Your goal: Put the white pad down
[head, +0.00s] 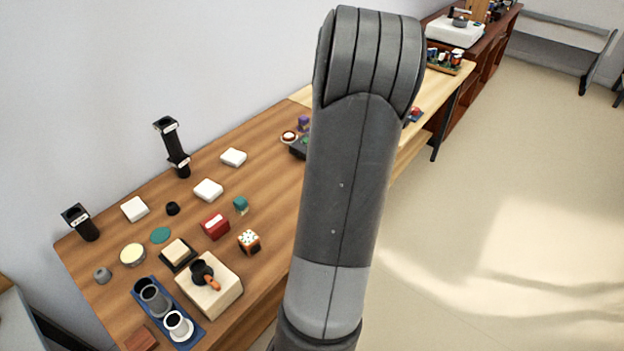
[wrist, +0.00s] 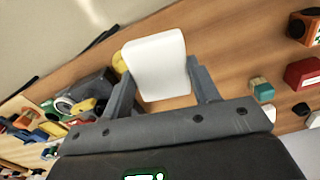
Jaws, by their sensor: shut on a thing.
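My gripper (wrist: 160,76) is shut on a white pad (wrist: 156,58) in the wrist view. The pad is a rounded white block between the two fingers, with its far end standing out past the fingertips. Wooden table top shows beyond and around it; I cannot tell how far above the wood it is. In the head view my arm hides the gripper and the held pad. Three similar white pads lie on the table (head: 262,205) in the head view: one at the back (head: 233,157), one in the middle (head: 208,189) and one at the left (head: 135,208).
A red box (head: 215,227), a teal block (head: 241,205) and a dotted cube (head: 249,241) stand near the table's middle. A blue tray (head: 190,337) with cups is at the front left. In the wrist view, clutter crowds the left, including a dark grey object (wrist: 92,88).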

